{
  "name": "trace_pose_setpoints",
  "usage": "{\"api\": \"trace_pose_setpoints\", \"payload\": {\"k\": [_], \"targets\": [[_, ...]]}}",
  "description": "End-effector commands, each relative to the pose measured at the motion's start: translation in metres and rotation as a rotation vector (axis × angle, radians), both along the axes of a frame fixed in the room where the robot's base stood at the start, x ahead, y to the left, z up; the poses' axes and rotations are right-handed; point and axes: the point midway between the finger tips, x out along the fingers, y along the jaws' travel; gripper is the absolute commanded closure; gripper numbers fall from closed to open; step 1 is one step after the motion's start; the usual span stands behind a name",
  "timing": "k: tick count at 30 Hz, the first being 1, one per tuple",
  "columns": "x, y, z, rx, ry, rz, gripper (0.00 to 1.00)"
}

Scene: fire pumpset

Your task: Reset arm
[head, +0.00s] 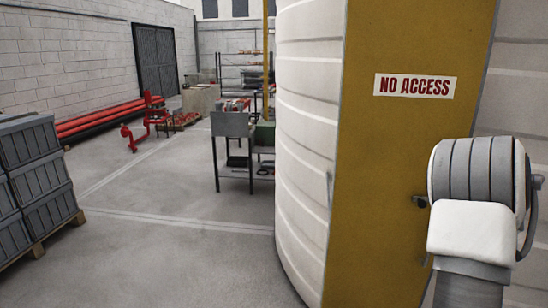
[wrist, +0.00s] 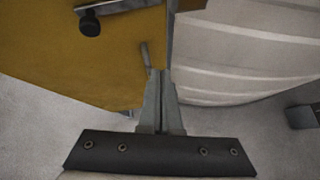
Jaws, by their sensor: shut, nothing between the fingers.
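My gripper (wrist: 160,84) shows in the wrist view, with its two grey fingers together and nothing between them. Its dark mounting bar crosses the bottom of that view. The fingers are seen against the yellow door and the edge where it meets a white ribbed wall; I cannot tell whether they touch anything. In the head view my arm rises at the right, in front of the yellow door (head: 390,170), and my gripper is not visible there.
The door bears a "NO ACCESS" sign (head: 415,86) and a dark handle (head: 419,201). A white ribbed wall (head: 305,150) curves beside it. Stacked grey crates (head: 38,175) stand at the left. A workbench (head: 232,128) and red pipes (head: 110,115) are farther back. Open floor lies at centre-left.

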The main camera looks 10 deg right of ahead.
Motion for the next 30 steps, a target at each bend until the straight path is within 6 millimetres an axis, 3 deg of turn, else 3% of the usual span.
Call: {"api": "trace_pose_setpoints", "payload": {"k": [1, 6, 13, 20, 26, 30], "targets": [[0.007, 0.01, 0.023, 0.033, -0.07, -0.062, 1.0], [0.013, 0.048, 0.089, 0.236, -0.326, -0.349, 1.0], [-0.01, 0.117, 0.143, 0.607, -0.587, -0.707, 1.0], [-0.057, 0.204, 0.157, 1.018, -0.703, -1.053, 1.0], [-0.112, 0.291, 0.146, 1.348, -0.674, -1.36, 1.0], [-0.16, 0.355, 0.129, 1.529, -0.59, -1.587, 1.0]]}}
